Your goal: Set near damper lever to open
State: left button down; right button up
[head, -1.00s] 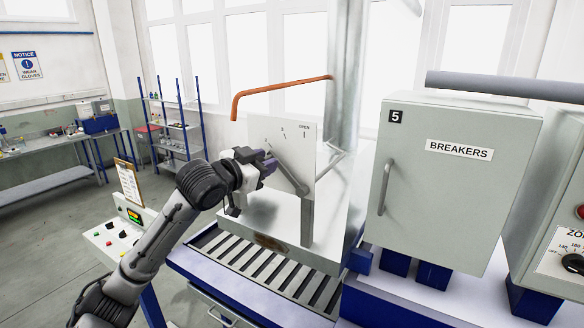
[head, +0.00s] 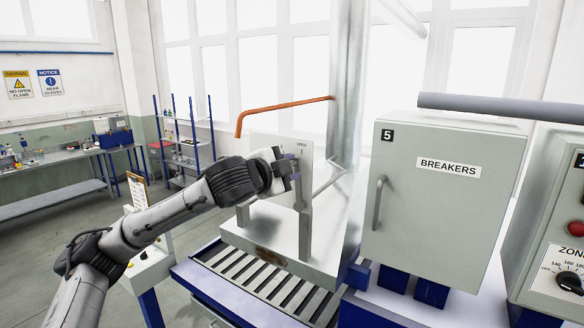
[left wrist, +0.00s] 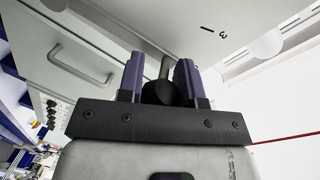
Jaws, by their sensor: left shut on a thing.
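The damper lever (head: 300,198) is a grey bar on a pale upright panel (head: 262,146) with scale marks and the word OPEN at its top right. Its upper part stands near upright below the OPEN mark, largely hidden by my left gripper (head: 290,167). In the left wrist view, the purple fingers of the gripper (left wrist: 160,80) flank the dark round lever knob (left wrist: 160,94), and the gripper is shut on the lever. The grey shaft (left wrist: 165,66) shows beyond the knob. Whether the lever lines up exactly with the OPEN mark cannot be told. My right gripper is not in view.
An orange pipe (head: 285,105) runs above the panel. A grey breaker cabinet (head: 440,200) with a handle stands to the right. A slatted blue-edged bench (head: 265,285) lies below. Open floor (head: 90,215) is at the left.

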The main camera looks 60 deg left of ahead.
pick_arm(q)
jog(key=shift+w+d+m, duration=0.1)
jog(key=shift+d+m, duration=0.15)
jog(key=shift+m, duration=0.05)
dwell(0.4)
jog(key=c, duration=0.8)
grip_release()
jog(key=shift+d, duration=0.1)
